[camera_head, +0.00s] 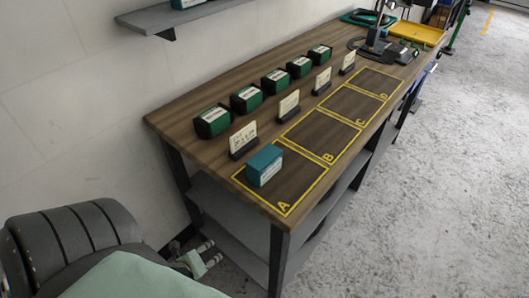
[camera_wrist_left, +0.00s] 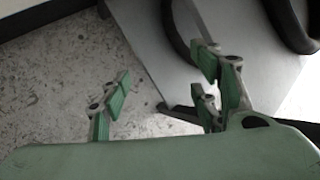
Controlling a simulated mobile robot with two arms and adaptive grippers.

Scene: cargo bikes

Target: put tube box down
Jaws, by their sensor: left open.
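A teal box (camera_head: 264,165), which looks like the tube box, stands on the tabletop inside the yellow-outlined square A (camera_head: 297,185), near its back left corner. Nothing holds it. My left gripper (camera_head: 209,253) is below and to the left of the table's near end, well apart from the box. In the left wrist view its fingers (camera_wrist_left: 165,90) are spread open, with nothing between them. The box is not in that view. My right gripper is not in view.
Several dark green boxes (camera_head: 247,98) stand along the back of the workbench (camera_head: 180,105), behind small white cards (camera_head: 242,137) in dark holders. Squares B (camera_head: 320,135), C and D are empty. A lamp and yellow tray (camera_head: 420,33) are at the far end. Grey floor is clear at right.

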